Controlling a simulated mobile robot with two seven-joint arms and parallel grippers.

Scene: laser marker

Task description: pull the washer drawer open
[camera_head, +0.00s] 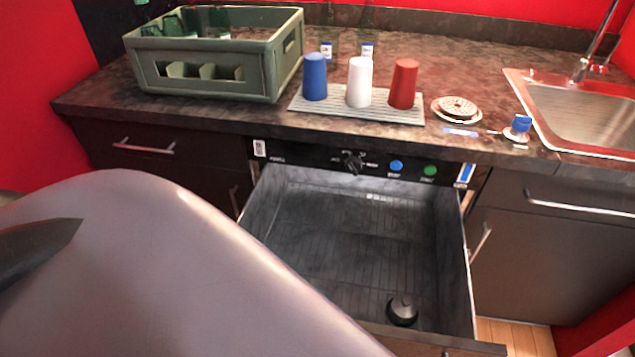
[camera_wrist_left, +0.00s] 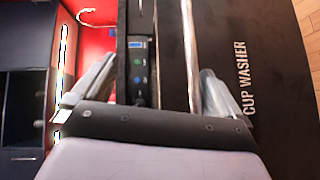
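The washer drawer (camera_head: 340,235) stands pulled out below the counter in the head view, with its grey interior showing. A black round piece (camera_head: 402,310) sits in it near the front. The drawer front (camera_wrist_left: 245,60), lettered "CUP WASHER", shows in the left wrist view, with a long metal handle bar (camera_wrist_left: 189,50) along it. My left gripper (camera_wrist_left: 157,70) is open, with its fingers wide apart. The bar lies between them in this view, close to the right finger; I cannot tell whether they touch. My left arm hides the gripper in the head view. My right gripper is not in view.
The washer's control panel (camera_head: 375,166) runs above the drawer. On the counter are a green crate (camera_head: 205,80), a drip tray (camera_head: 345,106) with blue, white and red cups, and a sink (camera_head: 590,115). Closed cabinets (camera_head: 555,255) flank the drawer. Some floor shows at lower right.

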